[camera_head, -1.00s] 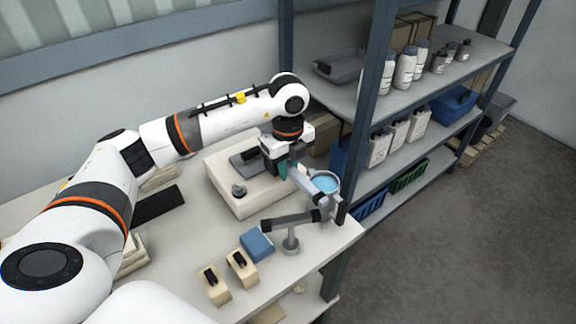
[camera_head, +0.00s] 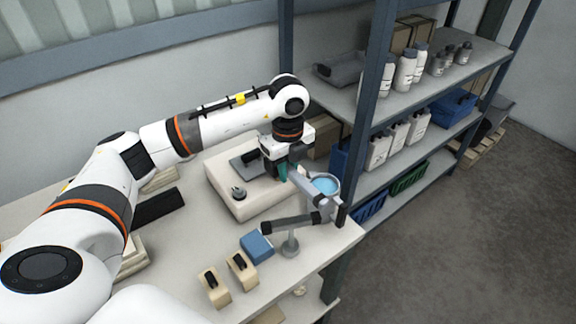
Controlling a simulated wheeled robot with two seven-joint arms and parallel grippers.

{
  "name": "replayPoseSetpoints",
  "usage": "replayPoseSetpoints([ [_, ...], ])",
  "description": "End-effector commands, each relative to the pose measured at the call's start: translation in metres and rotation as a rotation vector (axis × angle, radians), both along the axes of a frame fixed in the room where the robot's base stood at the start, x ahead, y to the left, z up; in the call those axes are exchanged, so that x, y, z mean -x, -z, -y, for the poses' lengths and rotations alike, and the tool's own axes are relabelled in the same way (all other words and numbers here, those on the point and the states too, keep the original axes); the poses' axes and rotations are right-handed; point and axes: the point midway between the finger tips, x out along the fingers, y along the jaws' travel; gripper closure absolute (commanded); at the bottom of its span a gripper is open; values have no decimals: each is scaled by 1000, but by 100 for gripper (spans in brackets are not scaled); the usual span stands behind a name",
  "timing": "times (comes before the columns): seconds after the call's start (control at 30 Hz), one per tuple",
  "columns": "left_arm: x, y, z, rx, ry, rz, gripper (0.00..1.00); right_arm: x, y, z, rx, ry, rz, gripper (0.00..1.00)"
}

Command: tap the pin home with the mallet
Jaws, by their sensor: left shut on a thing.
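My left gripper (camera_head: 283,168) hangs at the far right part of the bench, between the cream block and a cup with blue contents. It is shut on a slim grey bar-like thing (camera_head: 305,184), which slants down to the right in front of the cup. This may be the mallet; its head cannot be made out. A green part shows beside the fingers. A small round metal piece (camera_head: 238,193) sits on the cream block (camera_head: 252,207); I cannot tell whether it is the pin or its seat. My right gripper is not in view.
The cup (camera_head: 326,185) stands close beside the gripper. A blue block (camera_head: 257,246) and two cream holders (camera_head: 214,288) are nearer. A shelf rack (camera_head: 370,120) rises on the right.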

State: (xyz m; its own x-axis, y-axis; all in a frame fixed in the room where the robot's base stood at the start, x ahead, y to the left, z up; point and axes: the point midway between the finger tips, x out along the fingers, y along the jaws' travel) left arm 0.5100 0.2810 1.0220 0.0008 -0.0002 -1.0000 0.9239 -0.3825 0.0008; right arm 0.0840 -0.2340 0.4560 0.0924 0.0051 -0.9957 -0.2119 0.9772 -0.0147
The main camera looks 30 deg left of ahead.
Motion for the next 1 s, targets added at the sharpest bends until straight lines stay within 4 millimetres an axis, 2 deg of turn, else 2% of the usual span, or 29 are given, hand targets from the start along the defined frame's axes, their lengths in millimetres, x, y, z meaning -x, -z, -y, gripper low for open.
replayPoseSetpoints([
  [0.03, 0, 14, 0, 0, 0, 2, 100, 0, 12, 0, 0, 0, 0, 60],
  [0.07, -1, 7, 0, 0, 0, 3, 100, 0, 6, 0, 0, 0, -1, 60],
  [0.43, 0, 1, 0, 0, 0, 2, 100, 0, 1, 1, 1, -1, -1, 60],
  [0.7, 0, -25, 0, 0, 0, 2, 100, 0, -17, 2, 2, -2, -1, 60],
  [1.0, 0, -25, 0, 0, 0, 1, 100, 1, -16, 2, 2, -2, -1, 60],
])
